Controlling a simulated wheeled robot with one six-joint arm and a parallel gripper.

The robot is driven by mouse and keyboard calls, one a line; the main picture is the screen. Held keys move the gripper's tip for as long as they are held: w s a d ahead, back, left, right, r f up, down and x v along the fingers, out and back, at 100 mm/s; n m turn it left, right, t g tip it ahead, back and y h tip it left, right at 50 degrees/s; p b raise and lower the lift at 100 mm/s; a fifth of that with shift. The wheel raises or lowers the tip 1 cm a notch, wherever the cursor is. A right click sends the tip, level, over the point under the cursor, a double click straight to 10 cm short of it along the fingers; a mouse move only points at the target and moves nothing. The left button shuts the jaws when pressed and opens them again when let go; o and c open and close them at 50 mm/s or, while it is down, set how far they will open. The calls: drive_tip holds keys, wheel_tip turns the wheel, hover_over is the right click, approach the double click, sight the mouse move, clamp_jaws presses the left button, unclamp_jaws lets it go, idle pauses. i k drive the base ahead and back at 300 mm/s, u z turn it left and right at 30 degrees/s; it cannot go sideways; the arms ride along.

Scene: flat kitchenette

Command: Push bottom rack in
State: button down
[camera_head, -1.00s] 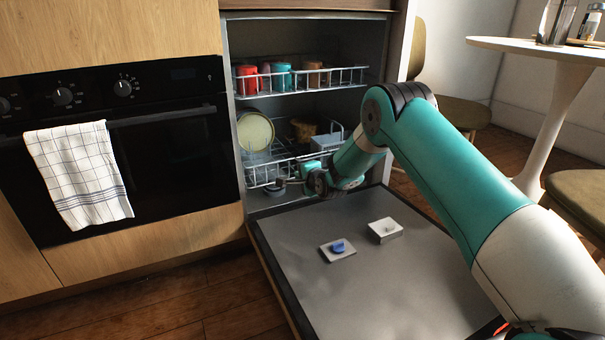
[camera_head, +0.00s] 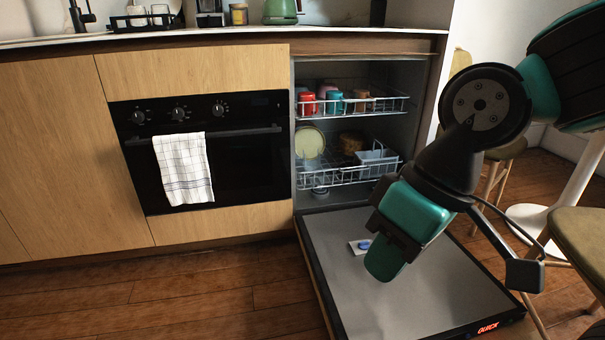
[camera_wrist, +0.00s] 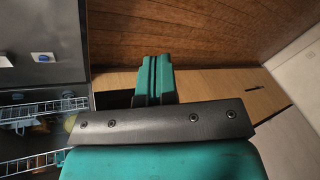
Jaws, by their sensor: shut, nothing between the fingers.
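The bottom rack (camera_head: 345,175) is a white wire rack in the lower part of the open dishwasher. It looks to sit inside the cavity, its front wires near the opening, below the top rack. It holds a pale plate (camera_head: 311,142), a brown item (camera_head: 351,143) and a grey basket (camera_head: 377,157). My gripper (camera_head: 384,268) is teal, shut and empty, above the lowered door and in front of the rack, apart from it. In the wrist view the shut fingers (camera_wrist: 153,82) point toward the floor and cabinets, and the bottom rack (camera_wrist: 40,108) shows at left.
The top rack (camera_head: 355,105) holds several cups. The oven (camera_head: 200,150) with a towel is at left; a stool (camera_head: 575,225) stands at right. Floor at left is clear.

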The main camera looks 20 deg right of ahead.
sight(338, 156)
drive_tip(key=u, duration=0.85)
drive_tip(key=k, duration=1.2)
drive_tip(key=u, duration=1.05)
drive_tip(key=i, duration=2.6)
drive_tip(key=z, duration=0.5)
drive_tip(key=i, duration=0.9)
drive_tip(key=z, duration=1.4)
drive_tip(key=i, duration=0.8)
drive_tip(key=z, duration=1.25)
drive_tip(key=i, duration=0.85)
drive_tip(key=z, duration=0.1)
